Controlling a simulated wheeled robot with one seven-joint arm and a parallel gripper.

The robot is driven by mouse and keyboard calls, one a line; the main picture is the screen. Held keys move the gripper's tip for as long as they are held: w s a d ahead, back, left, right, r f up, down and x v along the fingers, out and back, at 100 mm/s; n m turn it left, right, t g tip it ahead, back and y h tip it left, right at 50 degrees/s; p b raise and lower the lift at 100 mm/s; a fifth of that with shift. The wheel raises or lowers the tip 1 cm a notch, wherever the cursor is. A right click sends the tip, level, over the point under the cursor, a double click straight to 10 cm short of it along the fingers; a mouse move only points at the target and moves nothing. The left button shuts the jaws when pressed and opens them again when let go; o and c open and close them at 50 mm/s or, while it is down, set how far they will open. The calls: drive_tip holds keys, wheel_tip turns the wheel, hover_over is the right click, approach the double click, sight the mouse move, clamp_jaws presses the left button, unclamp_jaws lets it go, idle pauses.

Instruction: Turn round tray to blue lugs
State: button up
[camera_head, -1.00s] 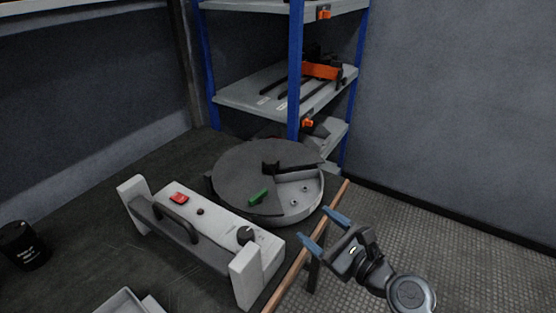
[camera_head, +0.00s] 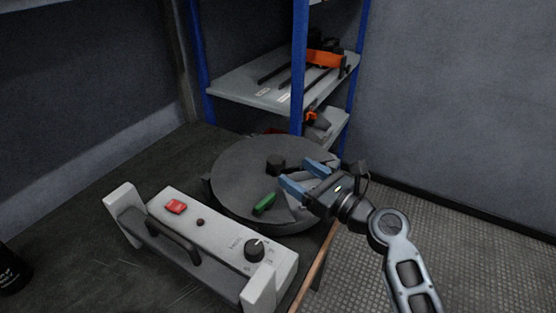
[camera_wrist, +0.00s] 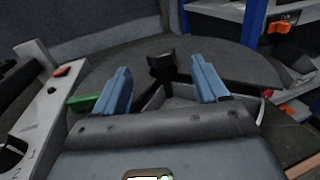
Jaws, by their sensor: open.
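The round tray (camera_head: 238,172) is a dark grey disc with a raised rim on the workbench. It also shows in the wrist view (camera_wrist: 215,62). A black knob (camera_head: 275,161) stands near its middle, and a green handle (camera_head: 264,204) sits on its near side. A lighter open sector faces right, largely hidden by my gripper in the head view. My gripper (camera_head: 306,177), with two blue fingers, is open and empty over that sector. In the wrist view the knob (camera_wrist: 161,64) lies beyond and between the fingers, and the green handle (camera_wrist: 84,101) is left of them. No blue lugs are clearly visible.
A grey power unit (camera_head: 195,232) with a red switch, dial and handle stands in front of the tray. A blue-posted shelf (camera_head: 299,75) holding an orange-and-black tool (camera_head: 322,59) rises behind. A black cup (camera_head: 12,268) stands at left. The floor at right is clear.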

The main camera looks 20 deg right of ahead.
sight(283, 163)
drive_tip(key=shift+x, duration=3.15)
drive_tip(key=shift+c, duration=0.5)
clamp_jaws()
